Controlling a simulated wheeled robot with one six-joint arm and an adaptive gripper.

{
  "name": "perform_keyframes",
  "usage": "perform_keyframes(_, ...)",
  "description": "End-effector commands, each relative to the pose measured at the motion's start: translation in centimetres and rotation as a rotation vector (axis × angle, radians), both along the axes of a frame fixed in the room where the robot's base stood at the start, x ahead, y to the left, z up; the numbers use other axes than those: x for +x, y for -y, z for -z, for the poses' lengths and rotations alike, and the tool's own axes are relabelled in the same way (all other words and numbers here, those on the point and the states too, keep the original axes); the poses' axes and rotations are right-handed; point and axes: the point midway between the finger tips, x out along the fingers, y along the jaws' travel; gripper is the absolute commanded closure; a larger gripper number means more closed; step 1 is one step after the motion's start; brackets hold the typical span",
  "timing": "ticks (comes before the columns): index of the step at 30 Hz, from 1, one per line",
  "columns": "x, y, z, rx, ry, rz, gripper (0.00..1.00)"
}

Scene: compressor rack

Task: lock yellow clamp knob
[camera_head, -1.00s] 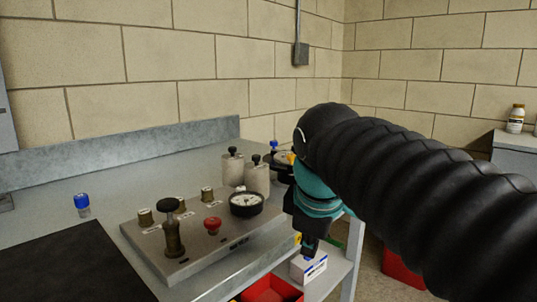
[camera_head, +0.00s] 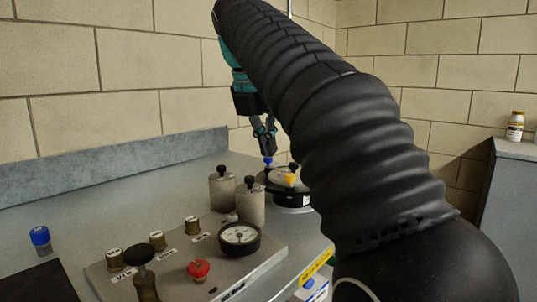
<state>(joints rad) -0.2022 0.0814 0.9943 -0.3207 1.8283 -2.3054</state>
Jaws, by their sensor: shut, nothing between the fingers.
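The yellow clamp knob (camera_head: 290,179) sits on top of a round black-rimmed unit (camera_head: 292,200) at the back right of the bench. A small blue knob (camera_head: 268,162) stands on the same unit, just left of the yellow one. My gripper (camera_head: 267,153) points down with its fingers shut and empty, directly above the blue knob in this view. I cannot tell whether the fingertips touch it. My arm covers the right side of the round unit.
A panel (camera_head: 180,268) in front carries a gauge (camera_head: 239,238), a red knob (camera_head: 199,270) and several brass fittings. Two grey cylinders with black knobs (camera_head: 223,188) stand left of the round unit. A blue-capped vial (camera_head: 40,239) stands at far left.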

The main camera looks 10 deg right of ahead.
Motion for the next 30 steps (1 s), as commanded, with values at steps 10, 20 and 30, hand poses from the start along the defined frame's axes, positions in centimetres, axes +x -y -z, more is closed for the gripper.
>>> perform_keyframes(10,1.3,1.4,5.2,0.002,-0.001,0.004,1.0)
perform_keyframes(20,2.3,2.2,8.1,0.002,0.002,0.003,1.0)
perform_keyframes(30,2.4,2.3,8.3,0.002,0.002,0.003,1.0)
